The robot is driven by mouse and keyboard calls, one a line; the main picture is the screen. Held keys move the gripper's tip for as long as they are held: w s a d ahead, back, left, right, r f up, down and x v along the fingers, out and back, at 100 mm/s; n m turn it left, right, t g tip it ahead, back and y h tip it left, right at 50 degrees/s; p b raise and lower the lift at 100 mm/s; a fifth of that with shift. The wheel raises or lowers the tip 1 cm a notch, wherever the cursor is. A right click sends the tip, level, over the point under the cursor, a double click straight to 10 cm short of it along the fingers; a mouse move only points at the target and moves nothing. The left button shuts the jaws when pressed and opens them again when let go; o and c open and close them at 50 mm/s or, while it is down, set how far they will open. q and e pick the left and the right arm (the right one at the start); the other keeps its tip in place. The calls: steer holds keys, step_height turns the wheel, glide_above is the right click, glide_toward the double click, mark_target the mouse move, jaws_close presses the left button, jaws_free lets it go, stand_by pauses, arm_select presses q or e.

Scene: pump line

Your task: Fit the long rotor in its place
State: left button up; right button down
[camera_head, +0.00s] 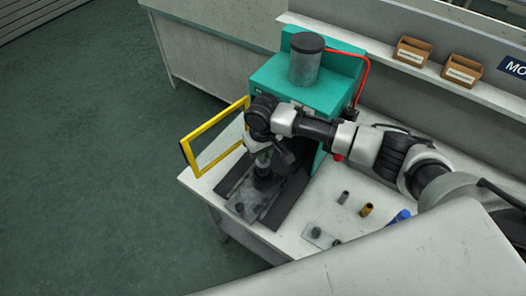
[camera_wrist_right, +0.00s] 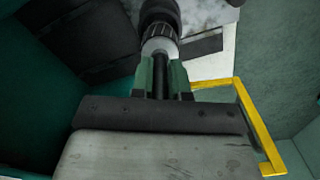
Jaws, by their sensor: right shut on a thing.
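My right gripper (camera_head: 263,160) reaches down in front of the teal machine (camera_head: 285,78), over a grey metal plate (camera_head: 240,209) between dark rails. In the wrist view my right gripper (camera_wrist_right: 162,72) is shut on a part with a dark shaft, a silver collar and a dark ribbed end, which I take for the long rotor (camera_wrist_right: 160,47). The rotor points away from the gripper toward the grey plate (camera_wrist_right: 205,14). Its far end is cut off or hidden, so I cannot tell whether it touches its seat. My left gripper is not in view.
A yellow-framed door (camera_head: 187,155) stands open left of the machine. On the white bench to the right are a grey cylinder (camera_head: 343,197), a brown cylinder (camera_head: 366,210), a blue part (camera_head: 400,216) and a small plate (camera_head: 318,239). Bins (camera_head: 411,51) sit on the back shelf.

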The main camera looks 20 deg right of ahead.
steer(key=shift+f, duration=0.55)
steer(key=shift+f+b, duration=0.35)
steer(key=shift+b, duration=0.05)
steer(key=shift+f, duration=0.25)
steer(key=c, duration=0.8)
jaws_free()
step_height(320, 180, up, 5)
steer(key=p, duration=0.5)
steer(key=shift+r+p, duration=0.1)
steer(key=shift+p, duration=0.25)
